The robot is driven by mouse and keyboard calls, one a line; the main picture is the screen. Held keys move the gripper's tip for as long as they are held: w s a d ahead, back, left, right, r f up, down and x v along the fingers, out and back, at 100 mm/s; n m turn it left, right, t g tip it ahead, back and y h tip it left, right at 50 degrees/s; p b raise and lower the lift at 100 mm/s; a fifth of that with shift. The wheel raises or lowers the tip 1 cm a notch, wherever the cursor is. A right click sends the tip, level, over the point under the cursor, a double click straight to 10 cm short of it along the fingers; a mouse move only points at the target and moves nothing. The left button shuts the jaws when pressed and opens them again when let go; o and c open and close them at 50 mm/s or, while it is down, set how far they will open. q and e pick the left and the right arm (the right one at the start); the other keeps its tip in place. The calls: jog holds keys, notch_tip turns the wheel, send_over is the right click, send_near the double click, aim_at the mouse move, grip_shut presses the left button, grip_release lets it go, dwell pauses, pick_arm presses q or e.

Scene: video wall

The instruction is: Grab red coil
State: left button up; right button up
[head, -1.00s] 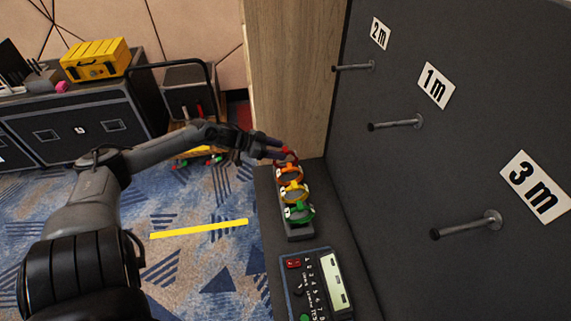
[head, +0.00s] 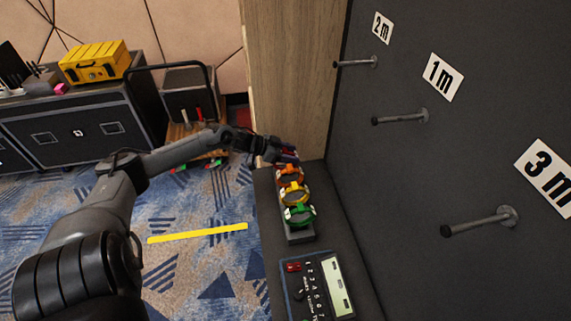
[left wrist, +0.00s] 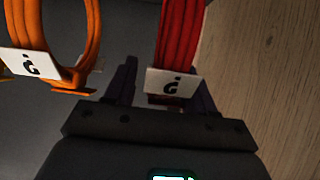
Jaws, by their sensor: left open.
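The red coil (left wrist: 181,45) hangs upright in the left wrist view, with a white tag (left wrist: 169,83) on its lower part. My left gripper (left wrist: 162,85) is open, with one dark finger on each side of the red coil; I cannot tell whether either finger touches it. In the head view the left gripper (head: 284,152) is at the far end of the coil row and hides most of the red coil. My right gripper is not in view.
An orange coil (left wrist: 92,40) stands close left of the red one. A yellow coil (head: 294,193) and a green coil (head: 299,215) follow in the rack. A keypad tester (head: 318,285) lies nearer. Pegs (head: 400,118) stick out from the dark wall. A wooden panel (head: 290,80) stands behind.

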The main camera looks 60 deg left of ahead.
pick_arm(q)
jog(key=shift+c, duration=0.4)
jog(key=c, duration=0.9)
